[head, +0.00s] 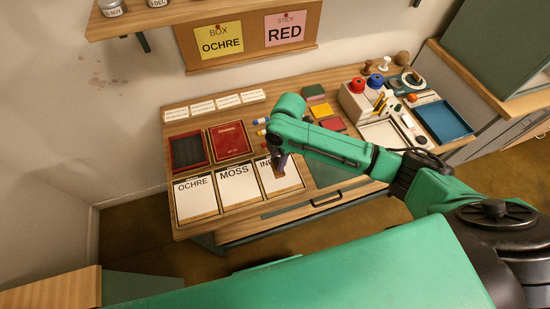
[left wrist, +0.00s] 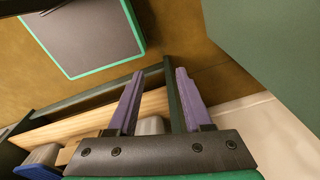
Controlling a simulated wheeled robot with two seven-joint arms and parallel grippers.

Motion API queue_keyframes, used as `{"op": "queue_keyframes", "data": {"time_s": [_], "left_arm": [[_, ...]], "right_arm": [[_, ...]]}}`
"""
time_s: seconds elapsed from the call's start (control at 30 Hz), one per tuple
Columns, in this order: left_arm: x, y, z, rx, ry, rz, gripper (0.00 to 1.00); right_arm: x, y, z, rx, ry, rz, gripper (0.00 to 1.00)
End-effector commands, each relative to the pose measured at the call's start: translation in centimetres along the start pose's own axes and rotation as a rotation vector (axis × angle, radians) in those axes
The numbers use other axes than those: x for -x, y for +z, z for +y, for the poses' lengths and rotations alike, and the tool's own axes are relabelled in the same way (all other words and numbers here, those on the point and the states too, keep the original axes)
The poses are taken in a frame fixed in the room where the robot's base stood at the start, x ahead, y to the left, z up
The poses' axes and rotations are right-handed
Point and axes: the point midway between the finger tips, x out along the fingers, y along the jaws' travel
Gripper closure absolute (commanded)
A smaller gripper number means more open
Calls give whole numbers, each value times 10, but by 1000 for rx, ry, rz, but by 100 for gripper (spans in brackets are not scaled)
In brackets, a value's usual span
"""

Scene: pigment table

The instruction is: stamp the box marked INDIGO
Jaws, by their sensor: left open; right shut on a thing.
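Three white boxes marked OCHRE (head: 196,196), MOSS (head: 238,186) and "IN..." (head: 267,183) lie side by side at the table's front left. The rest of the third word is hidden by my right gripper. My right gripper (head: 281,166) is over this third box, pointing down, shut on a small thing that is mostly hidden. I cannot tell whether that thing touches the box. My left gripper (left wrist: 159,74) is open and empty, away from the boxes.
Pinned notes read BOX OCHRE (head: 219,41) and STICK RED (head: 286,29). A white stand with red and blue knobs (head: 355,101) and a blue tray (head: 443,121) are at the right. My right arm crosses the table.

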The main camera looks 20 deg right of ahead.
Motion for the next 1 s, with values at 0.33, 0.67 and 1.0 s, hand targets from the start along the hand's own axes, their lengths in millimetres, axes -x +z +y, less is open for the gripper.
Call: {"op": "queue_keyframes", "data": {"time_s": [0.33,0.67,1.0], "left_arm": [[-46,-3,25,-1,32,11,50],[-64,2,10,2,11,6,50],[-63,2,13,4,15,6,50]], "right_arm": [[-42,6,0,-2,1,-1,98],[-59,8,0,-2,2,-1,98],[-58,8,0,-3,2,-1,98]]}}
